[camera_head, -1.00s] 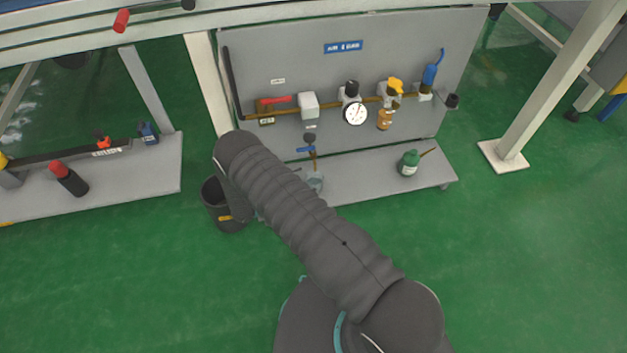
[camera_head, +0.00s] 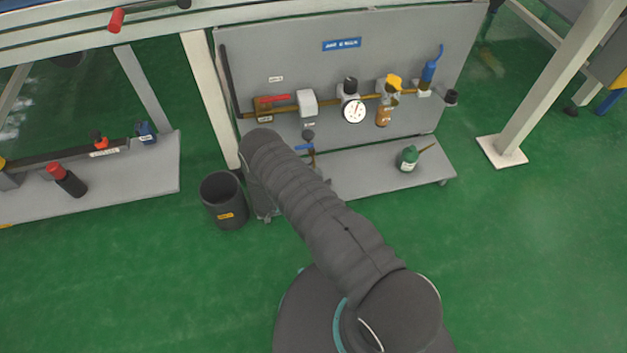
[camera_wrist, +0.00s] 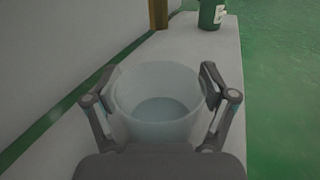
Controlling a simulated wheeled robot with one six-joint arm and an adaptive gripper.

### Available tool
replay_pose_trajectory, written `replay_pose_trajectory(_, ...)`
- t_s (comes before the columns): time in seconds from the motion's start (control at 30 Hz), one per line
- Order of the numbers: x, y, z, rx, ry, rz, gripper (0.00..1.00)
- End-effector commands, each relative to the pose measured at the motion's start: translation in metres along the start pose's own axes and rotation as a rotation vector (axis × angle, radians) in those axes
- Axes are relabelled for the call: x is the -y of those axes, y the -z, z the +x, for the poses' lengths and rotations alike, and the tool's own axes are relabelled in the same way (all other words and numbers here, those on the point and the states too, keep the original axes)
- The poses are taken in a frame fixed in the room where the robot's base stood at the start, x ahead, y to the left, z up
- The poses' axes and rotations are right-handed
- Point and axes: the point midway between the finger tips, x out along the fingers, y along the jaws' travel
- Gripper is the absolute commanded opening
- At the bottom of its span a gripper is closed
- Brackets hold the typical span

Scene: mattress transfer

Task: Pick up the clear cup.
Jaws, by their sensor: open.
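The clear cup (camera_wrist: 158,88) stands upright on the grey shelf (camera_wrist: 215,52) in the wrist view, with what looks like some liquid at its bottom. My gripper (camera_wrist: 158,75) is open, with one finger on each side of the cup. The fingertips are close to the cup wall; I cannot tell whether they touch it. In the head view my arm hides the cup, and most of my gripper is hidden too.
A green bottle (camera_head: 408,158) stands farther along the shelf and also shows in the wrist view (camera_wrist: 211,14). A panel (camera_head: 345,60) with pipes, valves and a gauge (camera_head: 353,110) rises behind. A dark bin (camera_head: 224,205) stands on the floor beside my arm.

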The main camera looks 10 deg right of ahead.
Motion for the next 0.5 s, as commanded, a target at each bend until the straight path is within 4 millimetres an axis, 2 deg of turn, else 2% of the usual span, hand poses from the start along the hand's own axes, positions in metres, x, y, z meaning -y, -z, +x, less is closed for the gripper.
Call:
replay_pose_trajectory(0.23, -0.0002, 0.0000, 0.0014, 0.000, -0.001, 0.000, 0.83)
replay_pose_trajectory(0.4, -0.0002, -0.0001, 0.0013, 0.000, -0.001, 0.000, 0.41)
replay_pose_trajectory(0.5, -0.0002, -0.0002, 0.0012, 0.000, -0.001, 0.000, 0.23)
